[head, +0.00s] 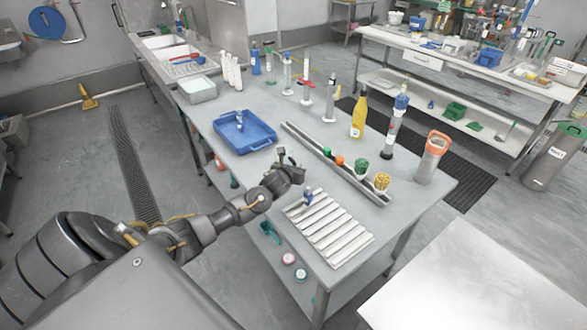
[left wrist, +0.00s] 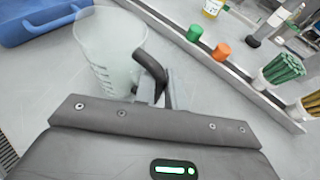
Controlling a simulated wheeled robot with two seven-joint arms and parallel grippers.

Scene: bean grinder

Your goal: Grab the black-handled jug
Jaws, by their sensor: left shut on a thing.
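The jug (left wrist: 105,55) is a translucent, tapered measuring vessel with graduation marks and a black curved handle (left wrist: 150,66). In the left wrist view it stands just beyond my gripper, with its handle toward the right. My left gripper (left wrist: 152,92) is shut on the black handle. In the head view my left gripper (head: 290,165) is over the near-left part of the grey table (head: 225,105); the jug's clear body is hard to make out there. I cannot tell whether the jug touches the table. My right gripper is not in view.
A blue tray (head: 243,146) lies to the left. A metal rail (head: 310,146) with coloured caps and cups of green and yellow sticks runs along the right. A slatted white rack (head: 328,228) lies nearer. Bottles and stands fill the back.

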